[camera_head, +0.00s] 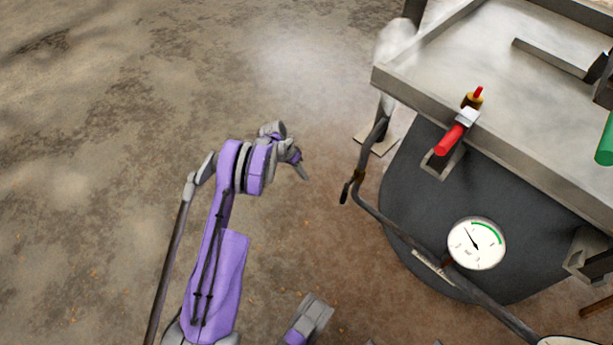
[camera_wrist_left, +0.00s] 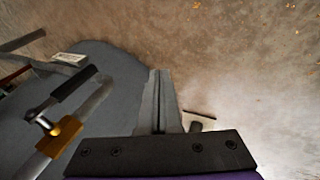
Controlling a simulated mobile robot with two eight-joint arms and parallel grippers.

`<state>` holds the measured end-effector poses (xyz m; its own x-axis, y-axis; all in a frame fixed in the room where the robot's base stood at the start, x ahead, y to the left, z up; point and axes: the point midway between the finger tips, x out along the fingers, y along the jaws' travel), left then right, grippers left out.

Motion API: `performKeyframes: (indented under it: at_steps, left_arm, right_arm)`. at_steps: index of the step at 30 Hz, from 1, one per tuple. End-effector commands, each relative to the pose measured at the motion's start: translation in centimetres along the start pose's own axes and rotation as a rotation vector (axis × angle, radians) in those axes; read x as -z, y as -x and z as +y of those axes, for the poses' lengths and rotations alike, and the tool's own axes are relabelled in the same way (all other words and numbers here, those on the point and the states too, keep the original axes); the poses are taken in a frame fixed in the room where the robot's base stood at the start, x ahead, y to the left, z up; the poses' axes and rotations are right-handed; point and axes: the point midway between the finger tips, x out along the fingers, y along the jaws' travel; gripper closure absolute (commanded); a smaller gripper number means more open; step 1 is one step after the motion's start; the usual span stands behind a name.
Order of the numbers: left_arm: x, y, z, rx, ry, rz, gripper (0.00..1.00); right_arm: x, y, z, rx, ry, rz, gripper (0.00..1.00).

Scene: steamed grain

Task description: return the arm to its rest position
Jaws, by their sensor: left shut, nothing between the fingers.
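My left arm, purple and grey, rises from the bottom of the head view over bare ground. Its gripper (camera_head: 303,172) is at the arm's far end, left of the steamer and apart from it. In the left wrist view the two grey fingers (camera_wrist_left: 160,75) lie together, shut with nothing between them. My right gripper does not show. A short purple and grey part of my own body shows at the bottom of the head view.
A metal steamer table (camera_head: 455,55) stands at the right above a dark drum (camera_head: 410,190). A red-handled valve (camera_head: 450,138), a round gauge (camera_head: 476,243) and a bent pipe (camera_head: 385,222) are at its near side. White steam (camera_head: 395,40) rises near its corner. The ground at left is clear.

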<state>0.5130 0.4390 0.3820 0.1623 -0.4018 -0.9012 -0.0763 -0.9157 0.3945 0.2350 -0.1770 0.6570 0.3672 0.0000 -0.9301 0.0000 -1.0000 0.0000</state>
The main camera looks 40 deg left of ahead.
Motion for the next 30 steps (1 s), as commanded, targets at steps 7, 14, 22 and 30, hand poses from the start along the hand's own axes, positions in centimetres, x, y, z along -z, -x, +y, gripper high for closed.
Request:
performKeyframes:
  at_steps: [7,14,22,30]
  left_arm:
    - [0.0,0.0,0.0,0.0,0.0,0.0,1.0]
    - [0.1,0.1,0.1,0.001,0.0,0.0,1.0]
    - [1.9,4.1,6.4,0.058,0.01,-0.014,1.0]
    - [1.5,10.6,17.5,0.167,0.023,-0.016,1.0]
  right_arm:
    - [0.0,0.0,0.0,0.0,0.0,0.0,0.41]
    - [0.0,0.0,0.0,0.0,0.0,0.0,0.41]
    - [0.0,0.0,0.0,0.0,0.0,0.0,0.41]
    - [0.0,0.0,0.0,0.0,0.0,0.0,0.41]
